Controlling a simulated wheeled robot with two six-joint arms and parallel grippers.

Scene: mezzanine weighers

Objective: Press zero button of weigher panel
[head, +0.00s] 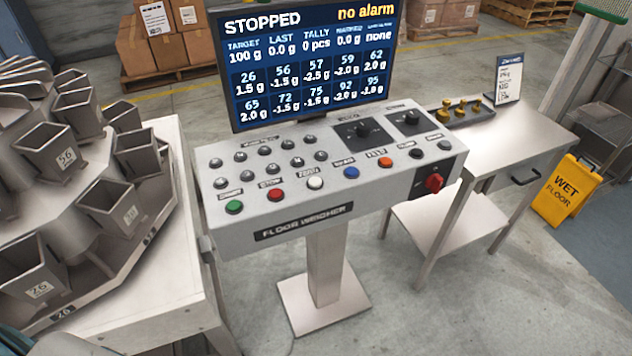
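The weigher panel (330,190) is a grey sloped console marked "FLOOR WEIGHER", standing on a pedestal in the middle. Its front row has a green button (234,207), a red button (275,195), a white button (315,183), a blue button (351,173), an orange button (385,162) and two black buttons. The small labels are too blurred to tell surely which button is zero. The screen (305,60) reads "STOPPED", "no alarm", target 100 g, last 0.0 g, tally 0 pcs. Neither gripper is in view.
Several small dark buttons and two black knobs lie behind the front row; a red switch (434,183) is at the right. A hopper machine (100,200) stands left. A steel table (500,145) with brass weights and a yellow wet-floor sign (566,190) are right.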

